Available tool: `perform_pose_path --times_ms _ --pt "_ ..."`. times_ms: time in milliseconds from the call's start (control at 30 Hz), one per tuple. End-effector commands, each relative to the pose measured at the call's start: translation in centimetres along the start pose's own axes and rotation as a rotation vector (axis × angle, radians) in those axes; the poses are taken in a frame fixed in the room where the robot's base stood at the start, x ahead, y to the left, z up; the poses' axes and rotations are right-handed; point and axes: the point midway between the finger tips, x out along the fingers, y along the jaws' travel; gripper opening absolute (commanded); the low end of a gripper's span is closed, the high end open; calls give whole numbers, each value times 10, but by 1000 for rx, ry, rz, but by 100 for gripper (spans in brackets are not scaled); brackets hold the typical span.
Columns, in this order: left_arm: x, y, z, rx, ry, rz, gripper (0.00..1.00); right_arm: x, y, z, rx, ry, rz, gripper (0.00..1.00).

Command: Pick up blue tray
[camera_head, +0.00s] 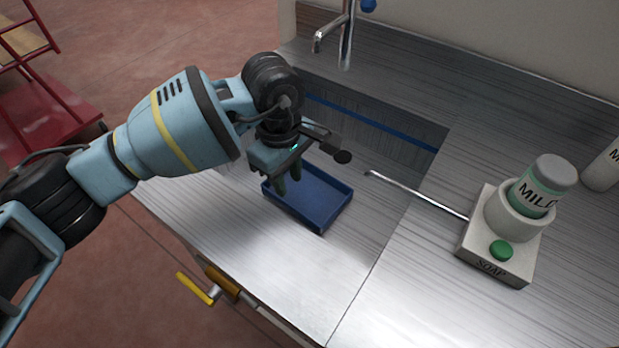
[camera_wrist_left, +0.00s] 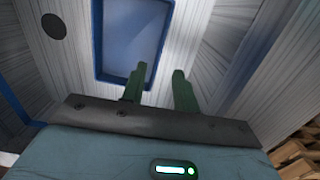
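My right gripper is not in view.
A soap dispenser (camera_head: 490,262) with a green button and a MILD bottle (camera_head: 541,188) stands to the right, its thin metal spout reaching toward the tray. A tap (camera_head: 346,35) stands behind a recessed basin. A yellow handle (camera_head: 195,288) juts from the counter's front.

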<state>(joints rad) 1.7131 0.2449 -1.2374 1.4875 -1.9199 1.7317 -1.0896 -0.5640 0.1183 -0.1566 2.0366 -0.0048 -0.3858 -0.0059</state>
Motion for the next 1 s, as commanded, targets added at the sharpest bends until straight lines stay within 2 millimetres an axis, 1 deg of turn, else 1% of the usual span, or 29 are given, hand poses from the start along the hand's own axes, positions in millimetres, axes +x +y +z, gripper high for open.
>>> perform_pose_path --times_ms 100,267,500,767,867,1000 --pt "2 -2 -2 31 44 -18 30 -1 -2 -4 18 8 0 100" --pt "5 -2 -2 33 46 -20 30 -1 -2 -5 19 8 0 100" --pt "27 -3 -3 31 43 -21 30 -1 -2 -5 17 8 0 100" --pt "33 -3 -3 30 42 -20 30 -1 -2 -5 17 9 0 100" --pt "43 -3 -4 29 41 -21 30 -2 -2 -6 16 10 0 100" --pt "63 -2 -6 28 41 -21 30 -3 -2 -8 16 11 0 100"
